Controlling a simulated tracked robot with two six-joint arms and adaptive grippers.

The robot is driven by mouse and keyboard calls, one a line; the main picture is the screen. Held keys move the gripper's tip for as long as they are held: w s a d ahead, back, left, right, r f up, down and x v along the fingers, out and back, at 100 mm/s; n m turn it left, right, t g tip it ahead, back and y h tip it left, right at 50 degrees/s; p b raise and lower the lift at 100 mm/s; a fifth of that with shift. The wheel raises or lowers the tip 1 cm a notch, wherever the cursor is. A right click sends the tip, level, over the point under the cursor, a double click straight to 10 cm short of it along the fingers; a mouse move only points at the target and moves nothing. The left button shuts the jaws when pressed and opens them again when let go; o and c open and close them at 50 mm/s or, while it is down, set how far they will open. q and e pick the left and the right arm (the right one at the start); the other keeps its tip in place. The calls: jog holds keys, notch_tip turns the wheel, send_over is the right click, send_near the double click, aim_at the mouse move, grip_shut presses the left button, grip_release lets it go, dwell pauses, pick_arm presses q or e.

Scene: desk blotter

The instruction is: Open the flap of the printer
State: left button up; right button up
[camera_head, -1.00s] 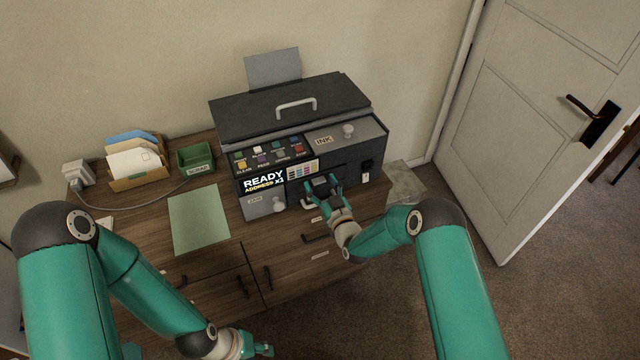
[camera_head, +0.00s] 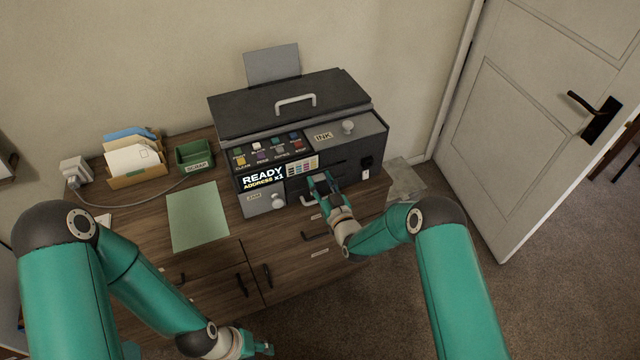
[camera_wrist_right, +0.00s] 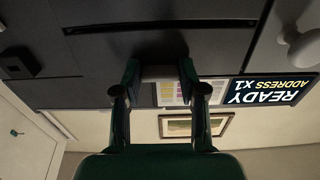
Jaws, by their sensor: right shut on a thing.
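The dark grey printer (camera_head: 225,135) stands on the wooden cabinet against the wall. Its top lid (camera_head: 335,92) is down, with a light bar handle (camera_head: 296,101). The grey INK cover (camera_head: 368,132) has a knob and looks closed; the JAM door (camera_head: 254,208) on the front also looks closed. My right gripper (camera_head: 322,181) is at the printer's front, right of the JAM door. In the right wrist view, its fingers (camera_wrist_right: 160,74) are shut on a grey bar-like piece (camera_wrist_right: 162,73) against the dark front; the fingers partly hide it. My left gripper (camera_head: 264,348) is low, away from the printer; its jaws are unclear.
A green sheet (camera_head: 198,217), a green SCRAP tray (camera_head: 195,157) and an envelope holder (camera_head: 135,165) lie left of the printer. A cable runs across the cabinet top. A white door (camera_head: 530,120) stands at the right. Cabinet drawers with handles are below my right gripper.

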aim_at(318, 178)
jog(key=shift+s+d+f+t+y+b, duration=0.1)
jog(key=shift+s+f+t+y+b, duration=0.45)
jog(key=shift+b, duration=3.1)
jog(key=shift+w+d+f+t+y+b, duration=0.1)
jog(key=shift+f+t+b, duration=0.4)
jog(key=shift+t+b, duration=2.05)
jog(key=shift+s+d+f+g+y+b, duration=0.1)
jog(key=shift+s+f+y+b, duration=0.35)
jog(key=shift+b, duration=4.3)
jog(key=shift+w+b, duration=0.1)
jog(key=shift+b, duration=0.6)
jog(key=o, duration=1.1)
jog(key=shift+r, duration=0.15)
jog(key=shift+o, duration=0.2)
jog(key=v, duration=0.7)
jog(key=shift+f, duration=0.35)
jog(key=shift+c, duration=0.4)
